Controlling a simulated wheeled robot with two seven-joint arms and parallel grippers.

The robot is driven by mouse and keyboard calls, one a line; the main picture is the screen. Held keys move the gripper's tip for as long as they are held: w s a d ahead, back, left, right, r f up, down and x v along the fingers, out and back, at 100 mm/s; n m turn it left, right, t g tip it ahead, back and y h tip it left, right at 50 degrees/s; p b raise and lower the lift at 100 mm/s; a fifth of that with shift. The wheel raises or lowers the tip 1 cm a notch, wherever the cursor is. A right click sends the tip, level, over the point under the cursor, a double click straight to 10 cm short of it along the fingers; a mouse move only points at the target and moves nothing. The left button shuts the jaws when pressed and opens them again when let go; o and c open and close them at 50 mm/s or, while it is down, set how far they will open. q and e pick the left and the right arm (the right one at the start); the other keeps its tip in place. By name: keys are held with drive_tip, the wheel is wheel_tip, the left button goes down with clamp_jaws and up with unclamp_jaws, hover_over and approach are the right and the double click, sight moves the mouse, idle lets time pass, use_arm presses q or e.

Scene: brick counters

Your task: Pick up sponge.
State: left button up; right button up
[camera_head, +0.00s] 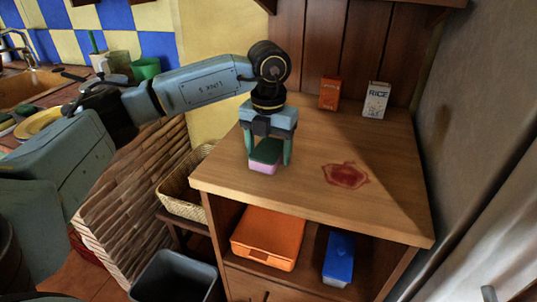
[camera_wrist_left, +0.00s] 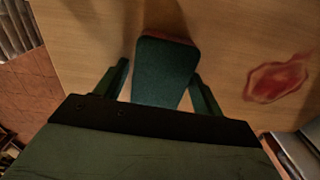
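The sponge (camera_head: 265,156) is a small block with a dark green top and a pink underside, on the wooden counter top. My left gripper (camera_head: 268,158) points down over it, with one finger on each side. In the left wrist view the sponge (camera_wrist_left: 165,72) lies between the two fingers of the left gripper (camera_wrist_left: 162,80). A narrow gap shows between the left-hand finger and the sponge; the other finger is very close to it, and contact there is unclear. My right gripper is not in view.
A red stain (camera_head: 345,174) lies right of the sponge. An orange box (camera_head: 329,94) and a rice box (camera_head: 376,100) stand at the back. The shelf below holds an orange container (camera_head: 268,236) and a blue one (camera_head: 339,257). A wicker basket (camera_head: 182,196) is left of the counter.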

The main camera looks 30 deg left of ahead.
sight(268, 149)
use_arm(q)
drive_tip(key=c, duration=0.8)
drive_tip(key=shift+o, duration=0.2)
drive_tip(key=shift+r, duration=0.55)
wheel_tip(268, 149, up, 9)
drive_tip(key=p, duration=0.2)
drive_tip(key=shift+p, duration=0.35)
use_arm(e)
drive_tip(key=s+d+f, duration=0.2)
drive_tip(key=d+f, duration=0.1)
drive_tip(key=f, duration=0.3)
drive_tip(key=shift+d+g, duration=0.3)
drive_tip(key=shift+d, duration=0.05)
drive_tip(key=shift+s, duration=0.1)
use_arm(q)
drive_tip(key=o, duration=0.4)
drive_tip(key=c, duration=0.3)
drive_tip(key=shift+f, duration=0.1)
